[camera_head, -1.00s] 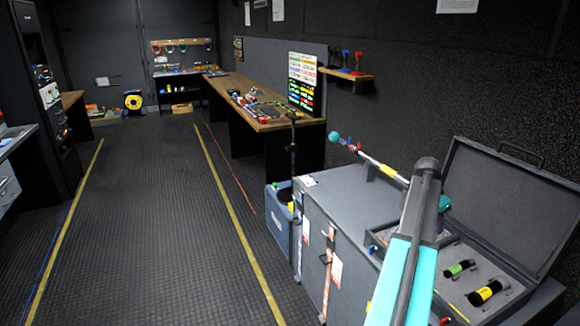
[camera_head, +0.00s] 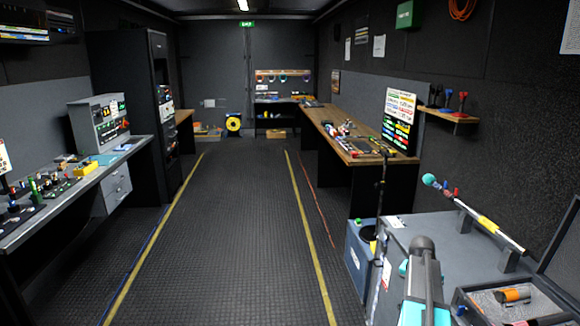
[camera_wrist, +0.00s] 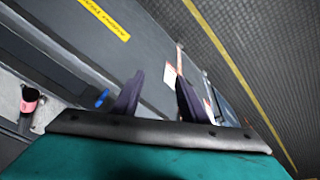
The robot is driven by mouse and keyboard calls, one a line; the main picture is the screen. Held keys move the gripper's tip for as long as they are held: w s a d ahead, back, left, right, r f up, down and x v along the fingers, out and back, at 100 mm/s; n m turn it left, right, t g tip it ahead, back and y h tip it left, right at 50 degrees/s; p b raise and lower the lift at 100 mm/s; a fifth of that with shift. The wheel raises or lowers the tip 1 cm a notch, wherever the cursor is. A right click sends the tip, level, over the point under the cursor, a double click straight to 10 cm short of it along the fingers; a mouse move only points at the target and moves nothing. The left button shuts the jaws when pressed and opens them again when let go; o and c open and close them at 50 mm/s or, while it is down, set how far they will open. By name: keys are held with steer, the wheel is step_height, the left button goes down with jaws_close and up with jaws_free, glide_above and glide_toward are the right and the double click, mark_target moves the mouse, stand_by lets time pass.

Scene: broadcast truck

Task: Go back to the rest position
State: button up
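My gripper (camera_wrist: 158,97) shows in the wrist view with its two dark fingers apart and nothing between them. It is over the grey flight case, whose surface with a yellow label (camera_wrist: 105,18) passes behind the fingers. In the head view my arm rises at the lower right in front of the grey flight case (camera_head: 455,240); the fingers are hidden there.
A boom pole (camera_head: 485,222) rests on supports on the flight case. A blue bin (camera_head: 360,262) stands beside it. The aisle floor (camera_head: 225,230) is clear.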

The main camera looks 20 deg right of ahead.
steer(key=w+a+f+n+y, duration=0.1)
steer(key=w+a+f+n, duration=0.15)
steer(key=a, duration=0.55)
steer(key=w+a+f+n, duration=0.2)
steer(key=w+a+f, duration=0.1)
steer(key=a, duration=0.5)
steer(key=s+a+f+n+y, duration=0.1)
steer(key=s+a+f+n, duration=0.2)
steer(key=a, duration=0.9)
steer(key=a+f+n, duration=0.3)
steer(key=a+f, duration=0.1)
steer(key=a, duration=0.8)
steer(key=s+a+f+n+y, duration=0.1)
steer(key=s+a+f+n, duration=0.2)
steer(key=a, duration=0.9)
steer(key=s+f+g, duration=0.3)
steer(key=s+f, duration=0.6)
steer(key=s, duration=0.3)
steer(key=s+f+g, duration=0.3)
steer(key=s+f, duration=0.7)
steer(key=s, duration=0.2)
steer(key=shift+d, duration=0.25)
steer(key=shift+c, duration=1.1)
